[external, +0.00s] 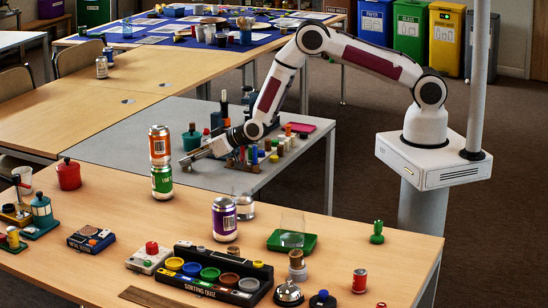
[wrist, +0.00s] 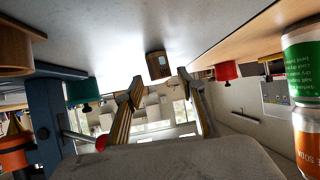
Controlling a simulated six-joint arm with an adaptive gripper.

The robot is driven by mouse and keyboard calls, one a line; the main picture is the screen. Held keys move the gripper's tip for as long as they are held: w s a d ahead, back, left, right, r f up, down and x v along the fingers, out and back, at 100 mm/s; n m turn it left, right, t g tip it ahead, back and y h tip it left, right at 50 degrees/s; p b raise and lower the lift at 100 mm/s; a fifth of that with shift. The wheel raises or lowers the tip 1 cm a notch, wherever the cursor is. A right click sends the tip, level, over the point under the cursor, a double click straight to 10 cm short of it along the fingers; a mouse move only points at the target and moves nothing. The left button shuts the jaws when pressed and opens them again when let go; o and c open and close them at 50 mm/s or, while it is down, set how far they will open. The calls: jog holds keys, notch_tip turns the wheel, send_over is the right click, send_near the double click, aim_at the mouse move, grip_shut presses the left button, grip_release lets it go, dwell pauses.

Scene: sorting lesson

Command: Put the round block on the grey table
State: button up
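The wrist view looks upside down, with the grey table (wrist: 110,25) across its top. A small brown cylindrical block (wrist: 159,66), seemingly the round block, stands on that table just beyond my fingertips. My gripper (wrist: 158,88) is open, with one finger to each side and nothing between them. In the external view my gripper (external: 184,162) is low over the left part of the grey table (external: 110,152), pointing left. I cannot make out the block there; the stacked cans may hide it.
An orange can (external: 159,140) stands on a green can (external: 162,182) on the wooden table, close in front of my gripper. A teal pot (wrist: 83,92) stands beside it on the other side. Several small blocks crowd the right part of the grey table.

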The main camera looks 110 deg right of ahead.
jog(key=v, duration=1.1)
jog(key=shift+s+a+r, duration=0.15)
jog(key=shift+s+a, duration=0.05)
jog(key=shift+s, duration=0.1)
jog(key=shift+r, duration=0.1)
dwell(0.6)
jog(key=s+a+r+n+y, duration=0.2)
jog(key=s+a+r+y, duration=0.15)
jog(key=a+r, duration=0.6)
jog(key=s+a+r+n+y, duration=0.2)
jog(key=s+a+r, duration=0.2)
jog(key=a+r, duration=0.6)
jog(key=s+a+r+n+g, duration=0.1)
jog(key=s+a+r, duration=0.1)
jog(key=s, duration=0.8)
jog(key=s+a+r+n+g+y, duration=0.1)
jog(key=s+a+r, duration=0.2)
jog(key=s, duration=0.6)
jog(key=s+a+r+n+g+y, duration=0.1)
jog(key=s+a+r+g, duration=0.1)
jog(key=s, duration=0.8)
jog(key=shift+s+a+r, duration=0.35)
jog(key=shift+a+r, duration=0.1)
jog(key=shift+a, duration=0.55)
